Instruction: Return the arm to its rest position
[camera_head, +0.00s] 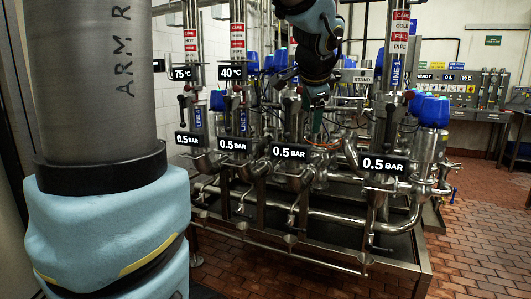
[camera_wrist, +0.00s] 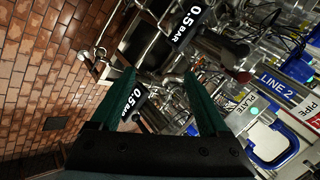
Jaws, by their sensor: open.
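My gripper (camera_wrist: 147,76) shows in the wrist view with its two dark green fingers spread wide apart. Nothing is held between them. Behind the fingers are steel pipes and black 0.5 BAR plates (camera_wrist: 186,24). In the head view my arm (camera_head: 309,30) reaches in from the top middle, in front of the valve matrix. Its lower end hangs close to the upper pipes there. The gripper's fingertips are hard to make out against the pipework, and I cannot tell whether they touch anything.
The steel valve matrix (camera_head: 314,213) fills the middle, with upright pipes and blue-capped valves (camera_head: 433,110). A control panel (camera_head: 462,90) stands at the back right. Brown tiled floor (camera_head: 480,235) is clear at the right. A white tiled wall (camera_head: 168,90) is behind on the left.

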